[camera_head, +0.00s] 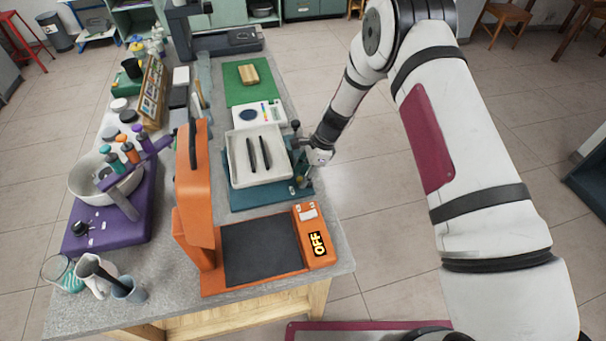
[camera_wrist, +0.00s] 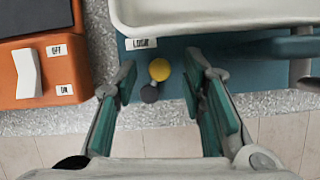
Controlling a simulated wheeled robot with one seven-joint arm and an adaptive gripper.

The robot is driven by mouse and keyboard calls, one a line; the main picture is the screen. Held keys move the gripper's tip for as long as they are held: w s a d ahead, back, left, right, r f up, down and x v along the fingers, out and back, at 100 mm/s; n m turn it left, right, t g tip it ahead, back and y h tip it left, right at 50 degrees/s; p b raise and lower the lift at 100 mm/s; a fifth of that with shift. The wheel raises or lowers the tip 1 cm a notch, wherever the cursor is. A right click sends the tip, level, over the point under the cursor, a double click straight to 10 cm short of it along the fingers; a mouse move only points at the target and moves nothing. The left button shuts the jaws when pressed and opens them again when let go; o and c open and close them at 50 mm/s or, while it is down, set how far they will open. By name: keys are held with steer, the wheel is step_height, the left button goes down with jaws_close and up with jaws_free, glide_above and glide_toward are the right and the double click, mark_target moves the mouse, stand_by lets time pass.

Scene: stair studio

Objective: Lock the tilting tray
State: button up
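The tilting tray is a shallow white tray (camera_head: 240,170) holding two dark bars, on a teal base (camera_head: 245,198) at the right side of the bench. The tray's rim (camera_wrist: 215,14) crosses the top of the wrist view. Below it a label reading "LOCK" (camera_wrist: 141,43) sits on the teal base. A yellow knob (camera_wrist: 159,70) and a dark round knob (camera_wrist: 149,93) are just below the label. My gripper (camera_wrist: 163,78) is open, with one finger on each side of the knobs and no clear contact. In the head view my gripper is small and partly hidden beside the tray's right edge.
An orange machine (camera_head: 196,200) with an OFF display stands in front of the tray; its white rocker switch (camera_wrist: 27,73) is left of my fingers. A purple stand with a bowl (camera_head: 92,180) is at left. Open floor (camera_head: 400,270) lies right of the bench.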

jaws_close()
steer(key=shift+n+b, duration=0.3)
steer(key=shift+f+n+g+h+b, duration=0.1)
steer(key=shift+n+g+h+b, duration=0.25)
steer(key=shift+n+b, duration=0.55)
steer(key=shift+s+a+n+g+b, duration=0.1)
steer(key=shift+s+n+g+b, duration=0.2)
steer(key=shift+n+b, duration=0.5)
steer(key=shift+s+n+g+b, duration=0.15)
steer(key=shift+n+g+b, duration=0.3)
steer(key=shift+n, duration=0.45)
steer(key=shift+h, duration=0.25)
